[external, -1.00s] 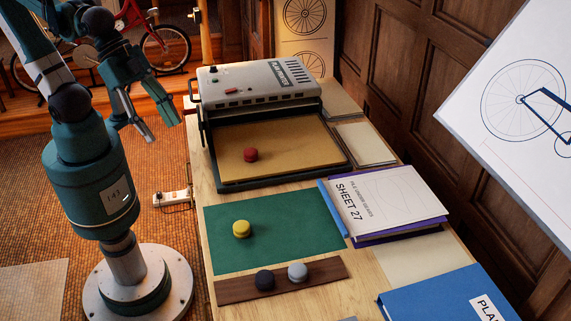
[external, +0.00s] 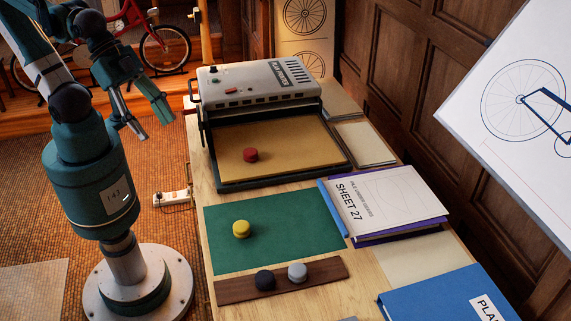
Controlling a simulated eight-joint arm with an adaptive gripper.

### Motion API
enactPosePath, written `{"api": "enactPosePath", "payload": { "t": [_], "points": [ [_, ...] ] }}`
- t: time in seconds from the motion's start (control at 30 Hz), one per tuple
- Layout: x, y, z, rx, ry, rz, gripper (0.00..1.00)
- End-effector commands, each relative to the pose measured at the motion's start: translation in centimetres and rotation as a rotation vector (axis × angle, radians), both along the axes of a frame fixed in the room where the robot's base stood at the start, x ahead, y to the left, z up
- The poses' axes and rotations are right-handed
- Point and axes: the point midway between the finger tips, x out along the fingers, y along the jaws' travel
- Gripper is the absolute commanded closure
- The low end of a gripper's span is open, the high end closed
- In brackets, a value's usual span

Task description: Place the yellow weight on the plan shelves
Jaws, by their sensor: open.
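The yellow weight (external: 241,229) is a small round knob-like piece. It sits on the green mat (external: 270,254) on the wooden table. My gripper (external: 158,129) is open and empty, in the air left of the table's far part. It is apart from the yellow weight, up and to the left of it in the picture. I cannot make out plan shelves for certain in this view.
A red weight (external: 250,155) lies on the tan bed of a grey machine (external: 258,82). A dark weight (external: 265,279) and a grey weight (external: 297,271) sit on a wooden strip (external: 325,274). Books (external: 387,203) and a blue binder (external: 440,297) lie on the right.

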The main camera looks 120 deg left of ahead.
Motion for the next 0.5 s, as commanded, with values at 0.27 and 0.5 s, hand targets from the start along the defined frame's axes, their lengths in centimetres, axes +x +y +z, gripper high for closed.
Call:
{"api": "enactPosePath", "payload": {
  "t": [0.27, 0.5],
  "points": [
    [0.8, 0.1, -0.1, 0.025, 0.017, -0.033, 0.52],
    [2.5, 0.5, -0.5, 0.085, 0.062, -0.117, 0.52]
  ]
}}
